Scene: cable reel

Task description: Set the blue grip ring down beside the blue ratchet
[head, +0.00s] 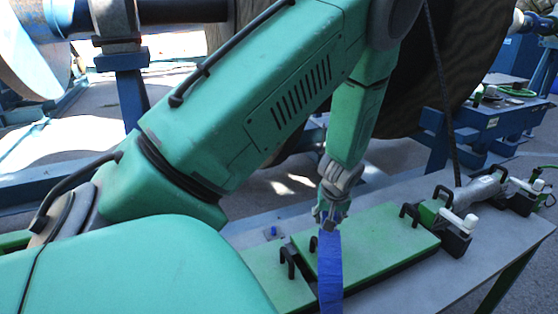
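My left arm comes in from the left, bends at the top, and points its gripper (331,222) down over the table. The gripper appears shut on the top of a long blue band (329,268), which hangs in front of the green boards. The band may be the blue grip ring seen edge-on; its full shape and lower end are not clear. A small blue piece (274,231) lies on the table left of the gripper; I cannot tell whether it belongs to the blue ratchet. No other blue ratchet can be made out. My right gripper is not in view.
Green boards (385,243) with black handles cover much of the grey table (495,245). Green-and-grey tools with white knobs (464,222) stand at its right. A large dark reel (455,60) and blue frames stand behind. Bare tabletop shows at the front right.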

